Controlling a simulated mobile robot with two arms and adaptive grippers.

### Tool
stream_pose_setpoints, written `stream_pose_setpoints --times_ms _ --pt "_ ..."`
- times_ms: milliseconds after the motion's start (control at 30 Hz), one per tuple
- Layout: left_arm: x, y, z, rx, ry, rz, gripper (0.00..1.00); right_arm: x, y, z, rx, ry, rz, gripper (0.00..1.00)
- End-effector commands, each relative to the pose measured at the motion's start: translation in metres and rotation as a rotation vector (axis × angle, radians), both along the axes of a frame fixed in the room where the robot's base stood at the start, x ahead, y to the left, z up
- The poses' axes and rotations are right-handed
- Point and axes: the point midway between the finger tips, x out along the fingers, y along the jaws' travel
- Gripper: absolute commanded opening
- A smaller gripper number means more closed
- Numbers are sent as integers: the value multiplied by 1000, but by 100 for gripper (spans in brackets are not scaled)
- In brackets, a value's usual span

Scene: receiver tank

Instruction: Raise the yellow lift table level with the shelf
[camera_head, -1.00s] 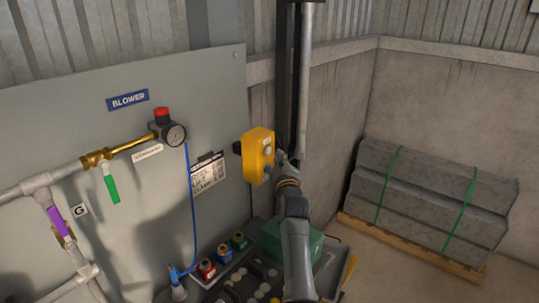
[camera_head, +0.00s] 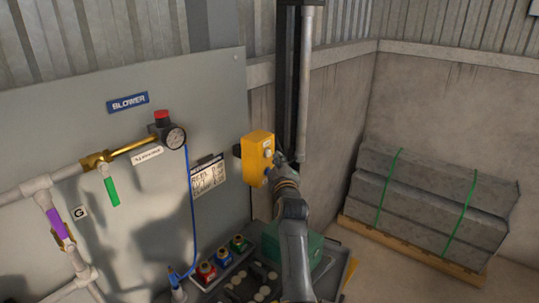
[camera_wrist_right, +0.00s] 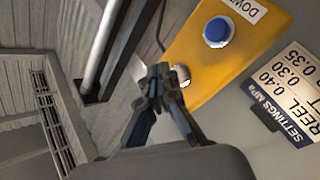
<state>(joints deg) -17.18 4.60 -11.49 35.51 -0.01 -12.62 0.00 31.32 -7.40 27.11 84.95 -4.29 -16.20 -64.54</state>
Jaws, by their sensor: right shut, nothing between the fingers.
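A yellow control box (camera_head: 257,158) is mounted at the right edge of the grey panel. In the right wrist view the box (camera_wrist_right: 230,40) shows a blue button (camera_wrist_right: 217,31) beside a partly readable "DOWN" label, and a pale round button (camera_wrist_right: 181,75). My right gripper (camera_head: 276,165) is at the front of the box; it also shows in the wrist view (camera_wrist_right: 160,78). Its fingers are shut and empty, with the tips beside and partly over the pale button. I cannot tell whether they touch it. I cannot make out the lift table or the shelf. My left gripper is out of view.
The grey panel (camera_head: 130,85) carries pipes, a gauge (camera_head: 174,137) and a settings sign (camera_head: 208,176). A green box (camera_head: 313,248) and several coloured items sit below. Strapped grey blocks (camera_head: 430,200) lie on a pallet at right. A black mast (camera_head: 287,80) stands behind the box.

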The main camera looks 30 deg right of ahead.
Motion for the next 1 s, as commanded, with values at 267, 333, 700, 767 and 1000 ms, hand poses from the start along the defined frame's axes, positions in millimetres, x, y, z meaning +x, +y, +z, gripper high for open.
stream_pose_setpoints --times_ms 267,333,700,767,1000 --pt "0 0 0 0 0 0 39 0 0 0 0 0 0 0" --pt "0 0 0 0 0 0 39 0 0 0 0 0 0 0" --pt "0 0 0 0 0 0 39 6 2 1 -1 0 -1 0" --pt "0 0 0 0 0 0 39 7 3 1 0 -1 1 0" --pt "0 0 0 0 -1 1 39 8 3 0 0 0 0 0"
